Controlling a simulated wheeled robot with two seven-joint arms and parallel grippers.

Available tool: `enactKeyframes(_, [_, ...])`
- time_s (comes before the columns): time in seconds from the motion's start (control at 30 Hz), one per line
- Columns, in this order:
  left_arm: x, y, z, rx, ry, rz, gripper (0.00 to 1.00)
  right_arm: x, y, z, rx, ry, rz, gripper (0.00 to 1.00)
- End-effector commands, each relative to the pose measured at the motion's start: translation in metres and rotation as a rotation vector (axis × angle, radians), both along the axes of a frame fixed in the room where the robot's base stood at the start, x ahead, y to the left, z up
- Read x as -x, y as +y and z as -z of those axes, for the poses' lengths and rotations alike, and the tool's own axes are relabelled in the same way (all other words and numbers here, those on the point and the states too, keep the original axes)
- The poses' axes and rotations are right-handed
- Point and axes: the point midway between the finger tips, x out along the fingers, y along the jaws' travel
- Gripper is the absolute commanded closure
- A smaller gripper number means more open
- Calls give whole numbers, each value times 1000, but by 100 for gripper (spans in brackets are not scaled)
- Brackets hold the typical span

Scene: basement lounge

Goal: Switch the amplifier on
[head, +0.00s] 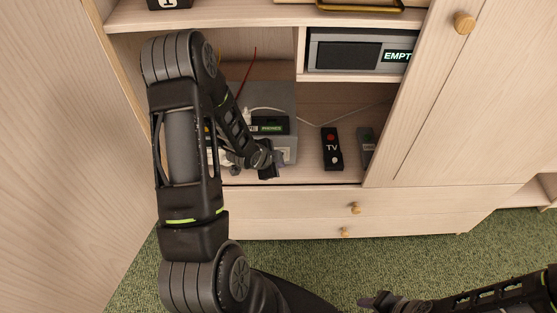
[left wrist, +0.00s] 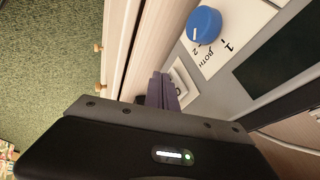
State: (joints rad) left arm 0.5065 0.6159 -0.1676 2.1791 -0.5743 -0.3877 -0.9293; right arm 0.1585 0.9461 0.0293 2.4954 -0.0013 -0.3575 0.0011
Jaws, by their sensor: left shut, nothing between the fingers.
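The amplifier is a grey box (head: 285,98) on the cabinet's lower left shelf, partly hidden behind my left arm. A dark panel with green lettering like "PHONES" (head: 270,125) shows on it. In the left wrist view its light front (left wrist: 222,78) has a blue knob (left wrist: 204,25) with marks "1", "2" and "BOTH". A white label (left wrist: 184,80) is partly covered by my fingers. My left gripper (head: 272,165) is shut and empty, its tips (left wrist: 160,90) close to the front beside that label. I cannot tell whether they touch. My right gripper (head: 380,300) is low at the bottom edge, its jaws unclear.
A black TV remote (head: 332,148) and a grey device (head: 366,146) stand to the right on the same shelf. Above is a grey unit reading "EMPT" (head: 350,55). An open door (head: 50,150) flanks the left; drawers (head: 290,205) lie below.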

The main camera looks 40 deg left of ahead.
Motion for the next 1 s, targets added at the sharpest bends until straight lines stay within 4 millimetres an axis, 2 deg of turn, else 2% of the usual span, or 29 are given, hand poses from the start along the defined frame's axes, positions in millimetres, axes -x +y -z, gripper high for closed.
enactKeyframes(0.4, [-5, 3, 1, -1, 0, 1, 100, 0, 0, -1, 0, 0, 0, 64])
enactKeyframes(0.57, [-9, 7, 8, -1, -3, -1, 100, 0, 0, 15, 0, 0, 0, 64])
enactKeyframes(0.6, [-9, 7, 3, 0, -1, 0, 100, 0, 0, 8, 0, 0, 0, 64])
enactKeyframes(1.0, [-9, 6, -5, -1, -1, 1, 100, 0, 0, 3, 0, 0, 0, 64])
